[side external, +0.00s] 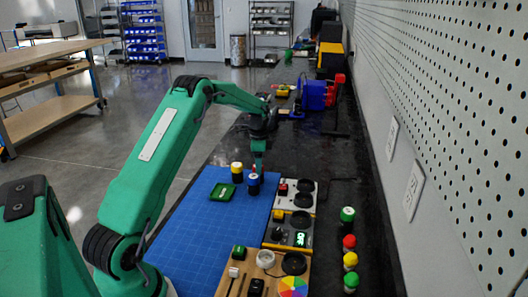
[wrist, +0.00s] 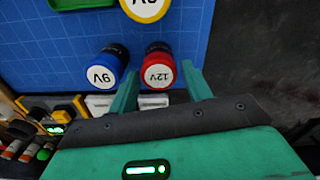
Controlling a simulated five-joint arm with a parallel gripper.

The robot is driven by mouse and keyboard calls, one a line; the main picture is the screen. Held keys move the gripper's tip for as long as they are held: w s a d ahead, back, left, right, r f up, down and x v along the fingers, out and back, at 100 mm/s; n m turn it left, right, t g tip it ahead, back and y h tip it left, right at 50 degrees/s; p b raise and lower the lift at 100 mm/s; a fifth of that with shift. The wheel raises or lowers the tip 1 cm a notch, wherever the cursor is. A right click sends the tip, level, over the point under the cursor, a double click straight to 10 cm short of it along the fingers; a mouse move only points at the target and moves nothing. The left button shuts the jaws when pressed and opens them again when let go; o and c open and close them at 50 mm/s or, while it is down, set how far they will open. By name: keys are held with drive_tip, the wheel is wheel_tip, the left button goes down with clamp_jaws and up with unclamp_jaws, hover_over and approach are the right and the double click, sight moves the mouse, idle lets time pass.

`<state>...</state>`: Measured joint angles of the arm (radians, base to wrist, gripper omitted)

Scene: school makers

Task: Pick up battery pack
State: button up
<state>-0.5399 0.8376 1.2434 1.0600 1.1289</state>
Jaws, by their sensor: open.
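Three cylindrical battery packs stand on the blue mat (side external: 200,221). The red pack (wrist: 158,57), labelled 12V, shows between the fingers of my gripper (wrist: 160,72) in the wrist view. The blue pack (wrist: 107,66), labelled 9V, stands just left of the left finger. The yellow pack (wrist: 146,7) is cut by the top edge of that view. In the side view the yellow pack (side external: 237,172) and blue pack (side external: 253,185) stand in front of my gripper (side external: 258,168), and the red pack is mostly hidden. My gripper is open, pointing down; whether it touches the red pack I cannot tell.
A green tray (side external: 222,192) lies by the yellow pack. Panels with knobs and a lit display (side external: 300,239) line the mat's right side. Several coloured cylinders (side external: 348,241) stand further right, near the pegboard wall (side external: 450,120). A blue device (side external: 313,95) stands behind.

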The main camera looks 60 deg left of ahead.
drive_tip(key=shift+f, duration=1.6)
drive_tip(key=c, duration=0.8)
drive_tip(key=shift+c, duration=0.2)
drive_tip(key=shift+r, duration=0.1)
drive_tip(key=shift+r, duration=0.8)
wheel_tip(320, 180, up, 2)
drive_tip(key=shift+r, duration=0.15)
drive_tip(key=d+r, duration=0.7)
drive_tip(key=d, duration=0.4)
drive_tip(key=shift+d, duration=0.4)
